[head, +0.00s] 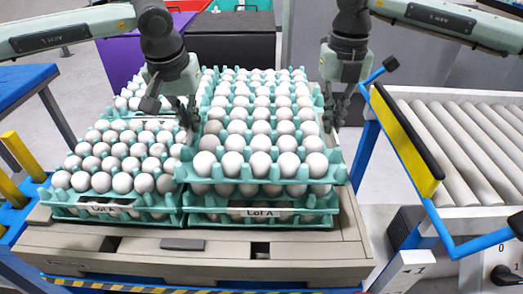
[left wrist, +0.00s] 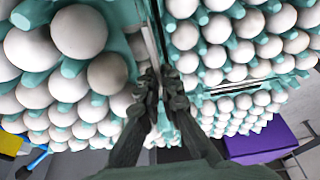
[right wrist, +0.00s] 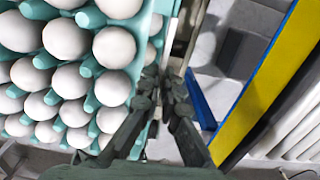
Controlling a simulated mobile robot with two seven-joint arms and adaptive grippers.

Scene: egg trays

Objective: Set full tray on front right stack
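A full teal tray of white eggs (head: 262,178) is at the top of the front right stack, above a lower egg tray (head: 310,213) with a "Lot A" label. Eggs of the lower layer show in the gap beneath it; I cannot tell whether the trays touch. My left gripper (head: 182,108) is at the full tray's left side, its fingers close together on the edge in the left wrist view (left wrist: 162,85). My right gripper (head: 338,106) is at its right side, its fingers likewise close together in the right wrist view (right wrist: 165,85).
A front left egg stack (head: 60,197) stands close beside, on the same pallet (head: 200,262). More egg trays are behind. A roller conveyor (head: 470,150) with a blue and yellow frame (head: 405,140) is to the right. A purple bin (head: 122,60) and a dark bin (head: 235,48) are at the back.

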